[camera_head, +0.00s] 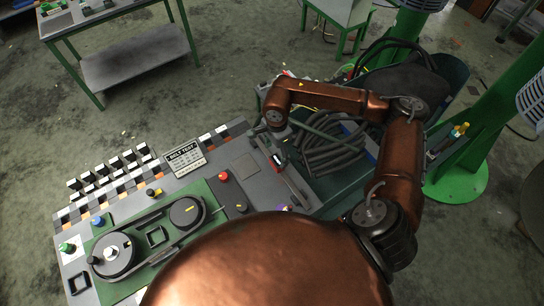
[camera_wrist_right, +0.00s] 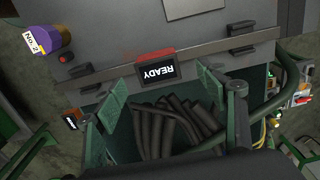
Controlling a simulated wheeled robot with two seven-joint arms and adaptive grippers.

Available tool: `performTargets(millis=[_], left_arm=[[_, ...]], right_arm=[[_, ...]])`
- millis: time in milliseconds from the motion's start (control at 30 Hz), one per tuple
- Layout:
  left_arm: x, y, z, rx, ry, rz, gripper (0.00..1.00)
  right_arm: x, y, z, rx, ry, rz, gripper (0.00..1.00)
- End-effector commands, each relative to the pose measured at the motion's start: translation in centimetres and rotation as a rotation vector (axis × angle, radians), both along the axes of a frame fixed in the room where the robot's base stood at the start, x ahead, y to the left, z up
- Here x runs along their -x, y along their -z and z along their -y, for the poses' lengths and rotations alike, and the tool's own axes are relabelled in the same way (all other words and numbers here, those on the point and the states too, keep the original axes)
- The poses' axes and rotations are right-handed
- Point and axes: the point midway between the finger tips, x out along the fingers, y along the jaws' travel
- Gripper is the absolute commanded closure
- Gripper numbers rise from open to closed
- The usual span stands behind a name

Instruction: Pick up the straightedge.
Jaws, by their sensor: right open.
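The straightedge appears to be the long grey bar (camera_head: 292,184) along the right edge of the workbench panel. My right gripper (camera_head: 284,143) is above the bench's right edge, close to the bar. In the wrist view its two greenish fingers (camera_wrist_right: 165,90) are spread apart with nothing between them. The display and bar lie just beyond the fingertips; I cannot tell the exact gap. My left gripper is not in view.
Dark hoses (camera_head: 335,150) lie coiled in a green bin right of the bar. The panel holds a red button (camera_head: 223,176), round dials (camera_head: 113,254) and a BOLT TEST sign (camera_head: 184,157). A grey table (camera_head: 130,60) stands back left.

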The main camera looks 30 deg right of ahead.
Motion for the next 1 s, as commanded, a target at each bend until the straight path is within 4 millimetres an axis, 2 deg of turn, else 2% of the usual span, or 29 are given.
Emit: performTargets(millis=[33, 100, 233, 367, 500, 633, 833, 1000], left_arm=[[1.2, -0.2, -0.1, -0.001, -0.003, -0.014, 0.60], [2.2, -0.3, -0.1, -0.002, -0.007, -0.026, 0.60], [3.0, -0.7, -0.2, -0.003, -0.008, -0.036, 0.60], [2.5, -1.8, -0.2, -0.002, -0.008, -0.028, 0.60], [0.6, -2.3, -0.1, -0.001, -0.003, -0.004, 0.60], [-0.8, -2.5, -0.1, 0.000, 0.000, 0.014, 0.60], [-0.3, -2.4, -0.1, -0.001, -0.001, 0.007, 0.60], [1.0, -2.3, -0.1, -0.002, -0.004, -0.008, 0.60]], right_arm=[[0.1, 0.6, 0.0, 0.000, 0.000, -0.004, 0.35], [0.1, 1.3, 0.1, 0.000, 0.001, -0.002, 0.35], [0.2, 2.5, 0.2, 0.001, 0.003, -0.002, 0.35], [0.3, 4.3, 0.4, -0.001, 0.004, -0.004, 0.35], [0.2, 6.2, 0.3, -0.002, 0.001, -0.002, 0.35], [0.1, 7.1, 0.3, 0.000, 0.000, 0.001, 0.35], [0.1, 7.1, 0.3, 0.001, -0.001, 0.001, 0.35], [0.1, 7.1, 0.3, 0.001, 0.000, 0.001, 0.46]])
